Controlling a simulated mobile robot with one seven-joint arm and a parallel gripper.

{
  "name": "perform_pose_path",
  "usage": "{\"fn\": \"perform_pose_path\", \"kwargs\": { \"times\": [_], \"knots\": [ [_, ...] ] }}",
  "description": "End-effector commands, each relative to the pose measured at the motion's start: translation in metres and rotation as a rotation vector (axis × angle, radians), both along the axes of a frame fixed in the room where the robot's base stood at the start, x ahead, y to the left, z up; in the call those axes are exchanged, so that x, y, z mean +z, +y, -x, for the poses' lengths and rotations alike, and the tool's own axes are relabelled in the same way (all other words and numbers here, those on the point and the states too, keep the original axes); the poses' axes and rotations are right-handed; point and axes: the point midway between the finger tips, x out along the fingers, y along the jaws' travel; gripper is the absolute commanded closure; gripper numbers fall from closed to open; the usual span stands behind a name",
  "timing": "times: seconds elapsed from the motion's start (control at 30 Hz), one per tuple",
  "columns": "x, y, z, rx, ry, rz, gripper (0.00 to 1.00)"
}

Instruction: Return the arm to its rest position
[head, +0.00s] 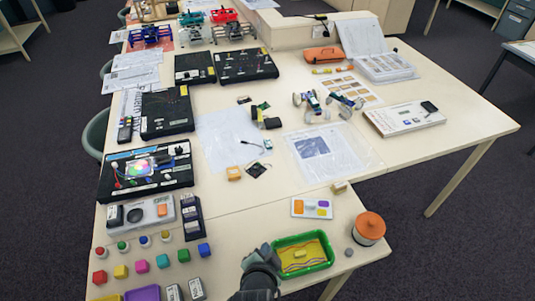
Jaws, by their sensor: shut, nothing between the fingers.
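My gripper (262,254) shows at the bottom centre of the head view, dark grey, with my arm coming in from the bottom edge. It is shut and empty. It is over the near table, just left of a green-rimmed tray (329,263). I cannot tell whether the gripper touches the tray's left rim. Most of my arm is out of view.
An orange-lidded container (369,229) stands right of the tray, near the table's edge. Coloured cubes (162,261) and several buttons stand to the left. A white card with coloured patches (312,208) lies behind the tray. Black boards (147,176) fill the left side.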

Motion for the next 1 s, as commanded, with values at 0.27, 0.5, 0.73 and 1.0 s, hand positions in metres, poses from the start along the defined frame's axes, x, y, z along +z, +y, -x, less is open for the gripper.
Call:
{"fn": "perform_pose_path", "kwargs": {
  "times": [0.27, 0.5, 0.73, 1.0],
  "knots": [
    [0.025, -0.001, -0.02, 0.024, -0.066, 0.022, 1.0],
    [0.175, -0.004, -0.089, 0.14, -0.41, 0.18, 1.0],
    [0.351, -0.005, -0.098, 0.203, -0.791, 0.415, 1.0],
    [0.534, -0.004, -0.02, 0.16, -1.218, 0.742, 1.0]
  ]
}}
